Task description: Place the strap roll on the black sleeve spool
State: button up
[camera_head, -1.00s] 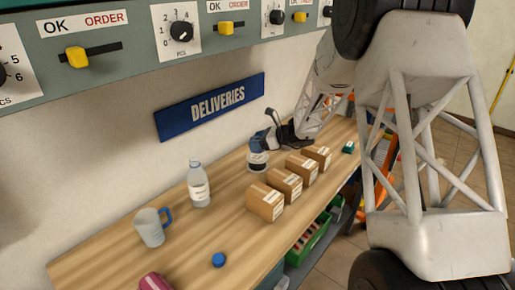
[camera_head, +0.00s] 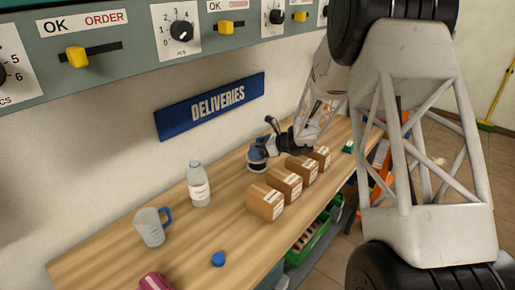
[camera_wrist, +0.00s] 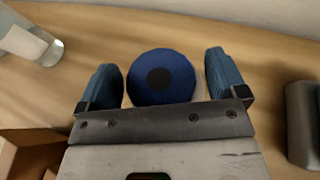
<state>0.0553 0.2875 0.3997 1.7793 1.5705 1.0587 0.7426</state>
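A round blue disc with a dark round centre (camera_wrist: 160,77), which looks like the strap roll, lies between the fingers of my gripper (camera_wrist: 164,85) in the wrist view. The fingers stand on either side of it, with a narrow gap at the right and almost none at the left. In the head view my gripper (camera_head: 261,150) is low over the table, and a pale and dark round base (camera_head: 256,165) shows just under it. A dark grey rounded object (camera_wrist: 303,125) stands at the right edge of the wrist view. I cannot tell whether it is the black sleeve spool.
Several cardboard boxes (camera_head: 264,202) stand in a row beside my gripper. A bottle (camera_head: 199,184), a mug (camera_head: 152,227), a blue cap (camera_head: 218,259) and a pink object (camera_head: 155,282) are nearer. The wall with the DELIVERIES sign (camera_head: 211,106) is close behind.

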jog(key=shift+r, duration=0.15)
jog(key=v, duration=1.2)
dwell(0.7)
jog(key=s+a+r+n+g+h, duration=0.2)
jog(key=s+r+n, duration=0.4)
jog(key=s, duration=0.6)
jog(key=s+a+r+n+g+h, duration=0.25)
jog(key=s+r+n, duration=0.25)
jog(key=s, duration=0.7)
jog(key=s+d+r+n+h, duration=0.1)
jog(key=s+n+h, duration=0.1)
jog(key=s, duration=0.6)
jog(key=s+d+n+t+h, duration=0.1)
jog(key=s+d+n+h, duration=0.1)
jog(key=s+n, duration=0.3)
jog(key=s+d+r+n+t+h, duration=0.1)
jog(key=s+n+h, duration=0.3)
jog(key=s, duration=0.9)
jog(key=shift+d+r, duration=0.3)
jog(key=shift+d, duration=0.45)
